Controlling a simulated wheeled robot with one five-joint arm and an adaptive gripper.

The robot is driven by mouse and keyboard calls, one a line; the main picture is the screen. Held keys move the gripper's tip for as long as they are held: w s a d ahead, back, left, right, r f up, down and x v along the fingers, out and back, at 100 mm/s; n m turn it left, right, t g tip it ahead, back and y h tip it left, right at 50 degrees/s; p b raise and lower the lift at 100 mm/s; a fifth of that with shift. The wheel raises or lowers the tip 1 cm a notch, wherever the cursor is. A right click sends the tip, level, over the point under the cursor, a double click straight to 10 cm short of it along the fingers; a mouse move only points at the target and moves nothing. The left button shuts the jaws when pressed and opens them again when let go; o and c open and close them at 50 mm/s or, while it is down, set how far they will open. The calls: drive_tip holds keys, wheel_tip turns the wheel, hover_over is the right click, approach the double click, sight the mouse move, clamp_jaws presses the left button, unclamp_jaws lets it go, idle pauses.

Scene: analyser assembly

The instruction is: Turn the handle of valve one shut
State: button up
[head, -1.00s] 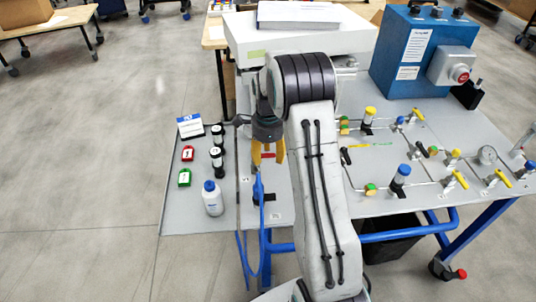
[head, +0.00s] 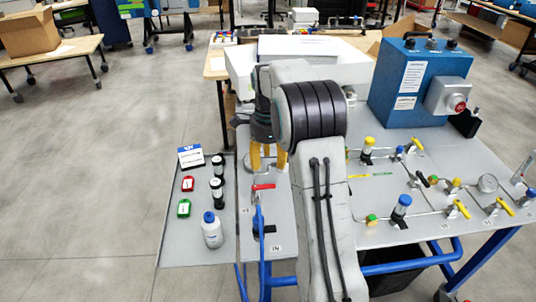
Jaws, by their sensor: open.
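A valve with a red lever handle (head: 264,187) stands on the grey panel left of my arm, with a blue hose (head: 258,222) at it. The lever lies roughly crosswise in the picture. The tags near it are too small to read, so I cannot tell its number. My gripper (head: 268,157) points down with its two yellow fingers apart and empty. It appears just beyond the red handle in the head view, with a visible gap between them. My arm hides part of the panel to the right.
Valves with yellow handles (head: 457,209) and thin pipes fill the panel's right side. A blue box with a red button (head: 412,84) stands behind them. A white bottle (head: 212,231), dark vials and red and green tags sit at left. A white instrument (head: 330,62) stands behind my gripper.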

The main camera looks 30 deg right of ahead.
drive_tip(key=shift+r, duration=1)
drive_tip(key=s+a+f+n+g, duration=0.1)
drive_tip(key=s+f+n, duration=0.25)
drive_tip(key=n, duration=0.55)
drive_tip(key=s+a+f+n, duration=0.25)
drive_tip(key=s+n, duration=0.25)
drive_tip(key=n, duration=0.3)
drive_tip(key=s+a+r+n+t, duration=0.1)
drive_tip(key=s+a+r+n, duration=0.1)
drive_tip(key=s, duration=0.4)
drive_tip(key=s+a+r+n+t+p, duration=0.1)
drive_tip(key=s+a+r+n+t, duration=0.1)
drive_tip(key=s+a+r, duration=0.2)
drive_tip(key=s+a+r+n+t, duration=0.1)
drive_tip(key=s+a+r, duration=0.2)
drive_tip(key=s, duration=0.5)
drive_tip(key=shift+s+a+r+n, duration=0.2)
drive_tip(key=shift+r+n, duration=0.2)
drive_tip(key=shift+r, duration=0.25)
